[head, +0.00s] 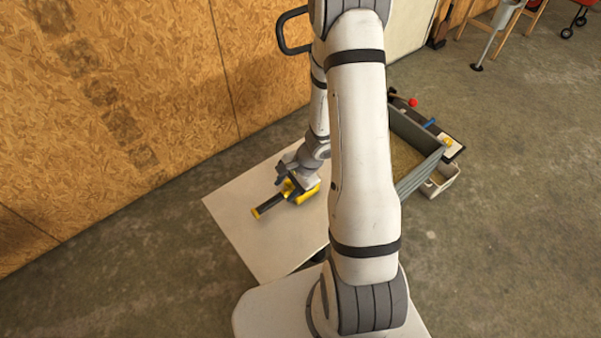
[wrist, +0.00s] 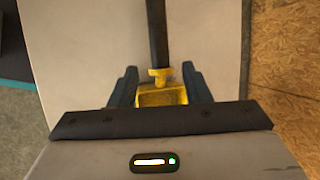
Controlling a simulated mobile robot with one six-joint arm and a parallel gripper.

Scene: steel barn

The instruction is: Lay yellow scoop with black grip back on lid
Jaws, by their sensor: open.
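The yellow scoop (head: 307,194) lies on a pale flat top (head: 262,240), which may be the lid. Its black grip (head: 268,206) points left and toward the front edge in the head view. In the wrist view the black grip (wrist: 158,35) runs up the picture, away from the yellow scoop body (wrist: 161,97). My gripper (wrist: 160,80) is open, with one finger on each side of the yellow part near its neck. Gaps show between the fingers and the neck. The near end of the scoop is hidden behind my gripper body.
A chipboard wall (head: 130,90) stands close behind and left of the pale top. A grey bin (head: 418,150) with tan contents stands to the right, partly behind my arm. A small white container (head: 441,180) is beside it. The pale top is otherwise clear on its left and front.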

